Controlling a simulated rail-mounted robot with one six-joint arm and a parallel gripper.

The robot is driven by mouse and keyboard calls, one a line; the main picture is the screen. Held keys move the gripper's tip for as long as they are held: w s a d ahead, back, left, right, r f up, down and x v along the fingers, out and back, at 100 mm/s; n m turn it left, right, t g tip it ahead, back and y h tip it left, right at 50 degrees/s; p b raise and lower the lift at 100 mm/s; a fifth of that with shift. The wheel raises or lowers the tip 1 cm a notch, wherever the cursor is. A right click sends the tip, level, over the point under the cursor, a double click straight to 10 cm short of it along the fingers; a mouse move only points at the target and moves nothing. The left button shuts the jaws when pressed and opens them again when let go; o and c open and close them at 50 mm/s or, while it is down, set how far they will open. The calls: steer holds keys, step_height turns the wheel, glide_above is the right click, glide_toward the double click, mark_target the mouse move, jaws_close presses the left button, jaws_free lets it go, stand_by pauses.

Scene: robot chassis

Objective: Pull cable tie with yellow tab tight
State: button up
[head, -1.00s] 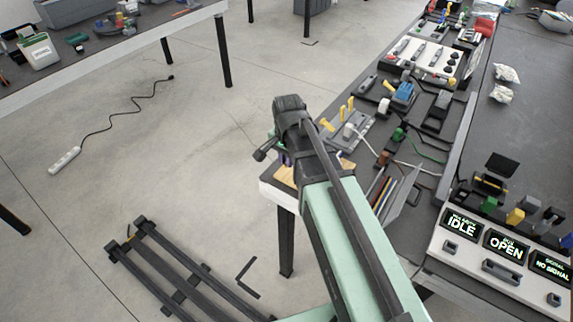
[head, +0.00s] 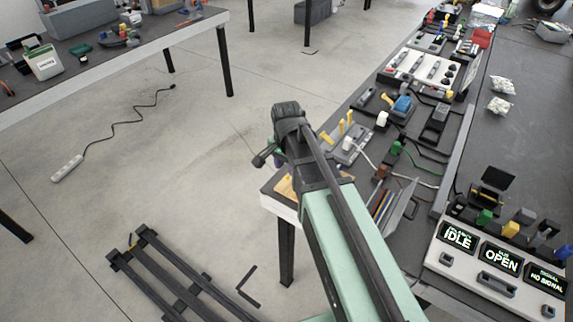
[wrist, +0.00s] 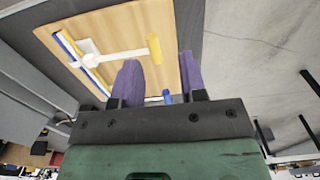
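The cable tie is a white strap (wrist: 128,55) lying across a wooden board (wrist: 115,24) in the wrist view. Its yellow tab (wrist: 154,48) is at the strap's right end. The strap's white head (wrist: 90,58) sits on a bundle of blue, white and yellow cables (wrist: 68,46) at the left. My gripper (wrist: 158,58) is open, with two purple fingers. In the picture the tab appears in the gap just beyond the fingertips; contact cannot be told. In the head view my arm hides most of the gripper, and the board's edge (head: 284,187) shows at the bench corner.
The bench beside my arm is crowded. It carries a panel with yellow levers (head: 348,138), coloured rods in a tray (head: 385,205), and a display console reading IDLE, OPEN and NO SIGNAL (head: 490,262). Open floor lies left of the bench, with a power strip (head: 67,168) on it.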

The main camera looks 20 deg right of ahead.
step_height(320, 180, up, 8)
steer(key=p, duration=0.6)
steer(key=shift+r, duration=0.15)
